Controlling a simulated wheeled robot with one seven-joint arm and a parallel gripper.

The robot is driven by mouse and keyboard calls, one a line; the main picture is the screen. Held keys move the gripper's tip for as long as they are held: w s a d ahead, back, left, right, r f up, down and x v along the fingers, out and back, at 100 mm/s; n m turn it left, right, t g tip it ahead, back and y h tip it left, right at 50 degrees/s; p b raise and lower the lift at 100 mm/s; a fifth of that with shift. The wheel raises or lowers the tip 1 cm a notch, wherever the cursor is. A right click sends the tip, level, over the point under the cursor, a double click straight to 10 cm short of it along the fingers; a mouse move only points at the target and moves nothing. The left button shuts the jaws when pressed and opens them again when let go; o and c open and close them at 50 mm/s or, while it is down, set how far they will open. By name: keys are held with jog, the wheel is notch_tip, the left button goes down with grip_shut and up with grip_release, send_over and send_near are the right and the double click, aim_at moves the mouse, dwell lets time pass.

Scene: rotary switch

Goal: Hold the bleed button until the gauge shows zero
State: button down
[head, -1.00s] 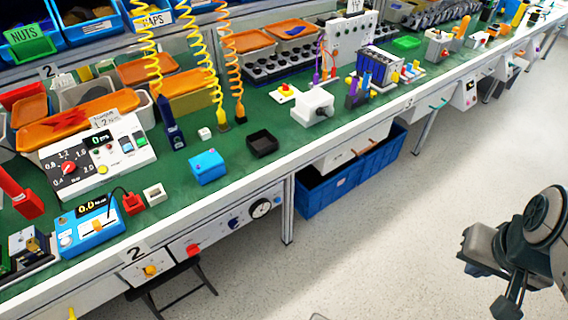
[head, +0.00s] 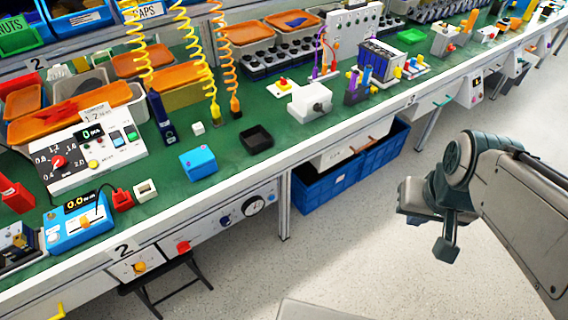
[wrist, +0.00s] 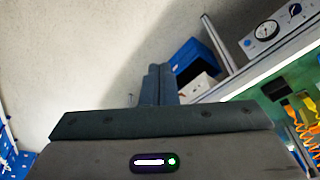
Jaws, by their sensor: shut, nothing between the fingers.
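A round white gauge (head: 253,204) with a dark rim is set in the grey panel on the bench front. It also shows in the wrist view (wrist: 267,29); its reading is too small to tell. A blue knob or button (head: 224,221) sits left of the gauge, and a red button (head: 183,246) is farther left on the front. I cannot tell for certain which one is the bleed button. My gripper (head: 418,222) is out over the floor, right of the gauge and well apart from it. In the wrist view its fingers (wrist: 158,85) are together and empty.
Blue bins (head: 335,185) stand under the bench right of the gauge. A dark folding stool (head: 165,285) stands below the front at the left. The bench top (head: 215,135) is crowded with devices and trays. The floor (head: 350,250) between my arm and the bench is clear.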

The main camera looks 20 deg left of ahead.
aim_at(272, 198)
jog(key=w+a+f+n+t+h+b, duration=0.15)
jog(key=w+a+f+n+b, duration=0.35)
jog(key=f, duration=0.9)
jog(key=w+a+f+n+t+b, duration=0.35)
jog(key=a+f+n+b, duration=0.35)
jog(key=f, duration=0.6)
jog(key=w+a+f+n+t+b, duration=0.1)
jog(key=w+a+f+n+b, duration=0.5)
jog(key=f, duration=0.8)
jog(key=a+r+n+t+y, duration=0.1)
jog(key=a+n+t+y, duration=0.1)
jog(key=a+n+t, duration=0.4)
jog(key=shift+s+a+r+n+y+b, duration=0.4)
jog(key=shift+a+n, duration=0.3)
jog(key=shift+a, duration=0.2)
jog(key=w+a, duration=0.5)
jog(key=a, duration=0.1)
jog(key=shift+w+a+b, duration=0.3)
jog(key=shift+a+b, duration=0.05)
jog(key=shift+b, duration=0.1)
jog(key=shift+w+a, duration=0.3)
